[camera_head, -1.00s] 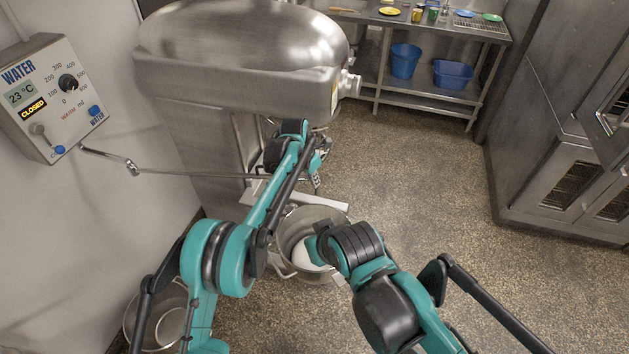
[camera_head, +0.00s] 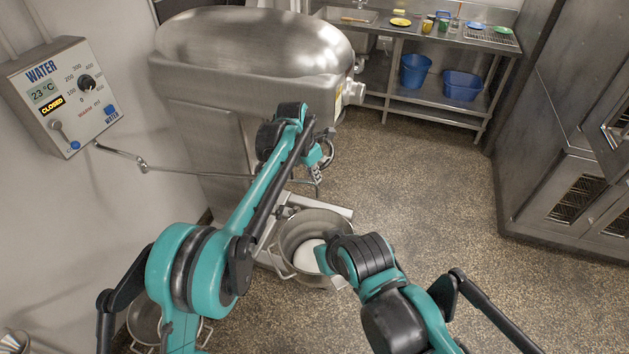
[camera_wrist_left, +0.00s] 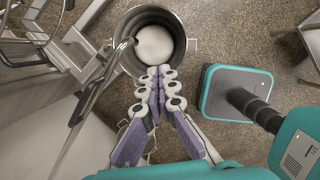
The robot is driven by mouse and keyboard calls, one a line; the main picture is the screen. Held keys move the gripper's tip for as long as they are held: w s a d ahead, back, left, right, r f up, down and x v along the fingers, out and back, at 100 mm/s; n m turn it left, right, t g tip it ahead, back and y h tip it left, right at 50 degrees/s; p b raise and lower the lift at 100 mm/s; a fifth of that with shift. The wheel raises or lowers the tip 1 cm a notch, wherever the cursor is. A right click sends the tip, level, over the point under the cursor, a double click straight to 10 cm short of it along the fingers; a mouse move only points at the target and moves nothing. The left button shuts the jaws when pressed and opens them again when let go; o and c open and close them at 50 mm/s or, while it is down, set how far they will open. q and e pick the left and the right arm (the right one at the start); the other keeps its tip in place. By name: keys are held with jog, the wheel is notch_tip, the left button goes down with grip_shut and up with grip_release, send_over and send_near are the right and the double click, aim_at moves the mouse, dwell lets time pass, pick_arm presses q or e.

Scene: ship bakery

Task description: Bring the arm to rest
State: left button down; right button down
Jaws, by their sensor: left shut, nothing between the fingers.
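My left arm reaches forward from the left in the head view. Its gripper (camera_head: 322,160) is in front of the big mixer, above and behind the steel bowl. In the left wrist view its fingers (camera_wrist_left: 160,72) are pressed together, empty, with their tips over the near rim of the steel bowl (camera_wrist_left: 124,52). That bowl also shows on the floor in the head view (camera_head: 312,222), with white material (camera_head: 308,254) inside. My right arm is folded in at the lower middle, partly covering the bowl. Its fingers are not visible.
The mixer (camera_head: 205,110) stands close to my left arm. A water panel (camera_head: 62,95) hangs on the left wall, its thin pipe (camera_head: 200,172) running towards the mixer. A second pot (camera_head: 146,318) is at lower left. Open floor (camera_head: 420,190) lies right of the bowl.

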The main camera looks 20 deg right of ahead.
pick_arm(q)
jog(key=s+a+r+m+t+b, duration=0.1)
jog(key=s+a+r+m+b, duration=0.15)
jog(key=a, duration=0.55)
jog(key=s+a+r+m+t+b, duration=0.15)
jog(key=a+m, duration=0.25)
jog(key=a, duration=0.5)
jog(key=s+a+r+m+t+b, duration=0.1)
jog(key=s+a+m+b, duration=0.2)
jog(key=a, duration=0.5)
jog(key=s+a+f+m+t+y+b, duration=0.1)
jog(key=s+a+f+m+b, duration=0.2)
jog(key=s+a+f+m, duration=0.3)
jog(key=s+a+f+m+t+y+b, duration=0.1)
jog(key=s+a+f+m+b, duration=0.2)
jog(key=s+a, duration=0.9)
notch_tip(320, 180, down, 5)
jog(key=a+m, duration=0.1)
jog(key=m, duration=0.2)
jog(key=shift+s+a+t+y, duration=0.25)
jog(key=shift+s+t+y, duration=0.1)
jog(key=shift+s+y, duration=0.05)
jog(key=shift+r, duration=0.1)
